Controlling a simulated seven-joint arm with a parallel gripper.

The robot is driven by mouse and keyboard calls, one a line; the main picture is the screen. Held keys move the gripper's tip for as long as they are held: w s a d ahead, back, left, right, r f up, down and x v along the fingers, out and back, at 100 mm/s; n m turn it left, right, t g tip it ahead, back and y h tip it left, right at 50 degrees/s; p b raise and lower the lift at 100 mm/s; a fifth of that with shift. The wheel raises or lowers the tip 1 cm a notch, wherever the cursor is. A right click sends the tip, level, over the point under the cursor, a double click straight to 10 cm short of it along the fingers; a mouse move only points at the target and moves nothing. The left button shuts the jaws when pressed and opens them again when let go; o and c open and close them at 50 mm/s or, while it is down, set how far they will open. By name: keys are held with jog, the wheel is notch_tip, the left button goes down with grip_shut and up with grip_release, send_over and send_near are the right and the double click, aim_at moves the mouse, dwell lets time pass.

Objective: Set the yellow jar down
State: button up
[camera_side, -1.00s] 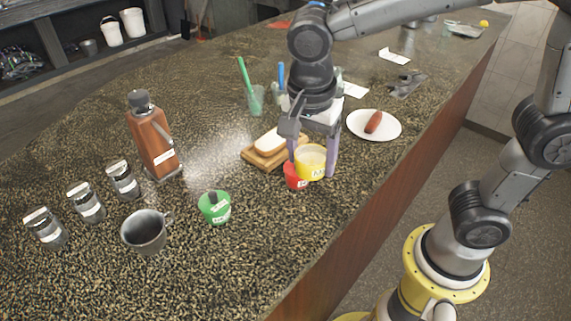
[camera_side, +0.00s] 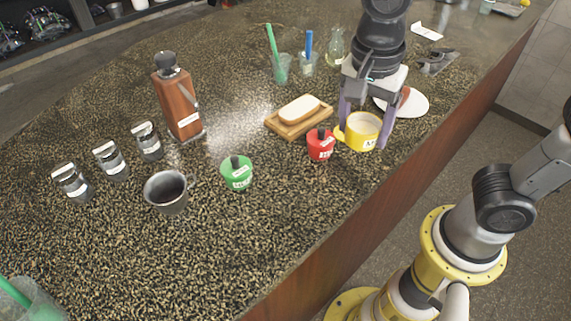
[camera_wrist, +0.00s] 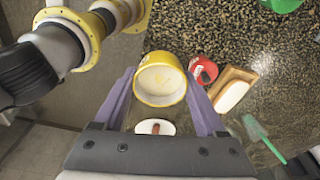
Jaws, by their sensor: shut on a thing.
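The yellow jar (camera_side: 362,134) is between the two purple-grey fingers of my gripper (camera_side: 364,128), near the counter's front edge. Its pale round top faces up and it looks upright. In the wrist view the yellow jar (camera_wrist: 160,84) sits between the fingertips of my gripper (camera_wrist: 165,90), which is shut on it. I cannot tell whether its base touches the counter. The red jar (camera_side: 321,146) stands just left of it, close by. The green jar (camera_side: 236,174) stands further left.
A wooden board (camera_side: 273,126) with a pale block lies behind the red jar. A white plate (camera_side: 416,104) is behind my gripper, partly hidden. A grey mug (camera_side: 167,193) and brown grinder (camera_side: 176,105) stand left. Counter between green and red jars is clear.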

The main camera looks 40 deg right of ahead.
jog(key=shift+w, duration=0.15)
jog(key=w+a+f, duration=0.4)
jog(key=w, duration=0.5)
send_over(286, 166)
jog(key=s, duration=0.1)
notch_tip(286, 166, down, 5)
jog(key=shift+r, duration=0.2)
jog(key=shift+w+a+f, duration=0.15)
jog(key=shift+w+f, duration=0.3)
jog(key=shift+f, duration=1.5)
jog(key=shift+f, duration=0.25)
jog(key=o, duration=1.6)
jog(key=shift+c, duration=0.2)
